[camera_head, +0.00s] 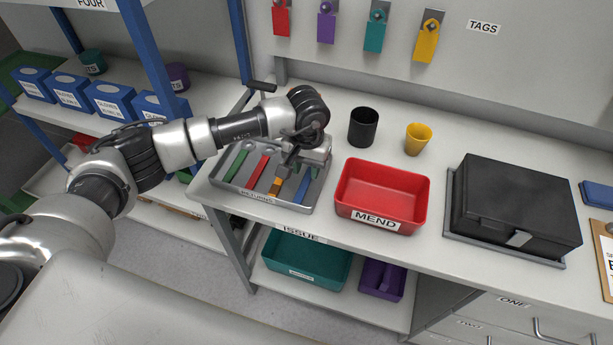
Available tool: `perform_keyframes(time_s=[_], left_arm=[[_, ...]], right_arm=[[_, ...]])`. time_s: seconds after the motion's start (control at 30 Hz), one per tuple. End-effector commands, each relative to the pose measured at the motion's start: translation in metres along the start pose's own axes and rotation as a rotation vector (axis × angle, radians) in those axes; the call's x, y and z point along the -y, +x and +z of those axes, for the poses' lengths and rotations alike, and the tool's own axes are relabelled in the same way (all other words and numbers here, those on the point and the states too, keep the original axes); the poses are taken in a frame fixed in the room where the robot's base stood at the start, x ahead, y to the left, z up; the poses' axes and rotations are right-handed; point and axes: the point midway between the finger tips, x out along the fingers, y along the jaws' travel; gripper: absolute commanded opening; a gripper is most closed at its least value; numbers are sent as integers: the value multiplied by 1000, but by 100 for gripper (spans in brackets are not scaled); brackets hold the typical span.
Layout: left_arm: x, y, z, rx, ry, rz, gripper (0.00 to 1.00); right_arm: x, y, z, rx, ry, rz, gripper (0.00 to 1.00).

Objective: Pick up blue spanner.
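The blue spanner (303,188) lies at the right end of a grey metal tray (240,191) marked RETURNS. My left gripper (291,168) is over the right part of the tray, above the far ends of the yellow and blue spanners. It hides the far part of the blue spanner. I cannot tell whether its fingers are open or touch anything. My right gripper is not in view.
A red MEND bin (381,218) stands close right of the tray. Behind it are a black cup (363,127) and a yellow cup (418,139). A black case (515,208) is further right. Coloured tags hang on the back panel. A blue shelf post (239,40) rises left of the bench.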

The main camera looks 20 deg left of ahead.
Motion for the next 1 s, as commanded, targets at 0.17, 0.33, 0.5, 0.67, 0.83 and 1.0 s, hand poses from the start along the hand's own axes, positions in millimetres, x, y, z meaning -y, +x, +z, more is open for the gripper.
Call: perform_keyframes(time_s=[0.17, 0.33, 0.5, 0.67, 0.83, 1.0], left_arm=[[0, 24, 0, 3, -1, 1, 34], [1, 33, 0, 1, 0, 0, 34], [1, 33, 0, 1, 0, 1, 32], [0, 33, 0, 1, -1, 1, 8], [0, 32, 0, 0, -1, 1, 0], [0, 32, 0, 0, -1, 1, 0]], right_arm=[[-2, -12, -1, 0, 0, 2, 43], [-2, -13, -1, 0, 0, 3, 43], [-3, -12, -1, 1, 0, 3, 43], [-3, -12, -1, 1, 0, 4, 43], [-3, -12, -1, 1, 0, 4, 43], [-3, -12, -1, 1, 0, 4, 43]])
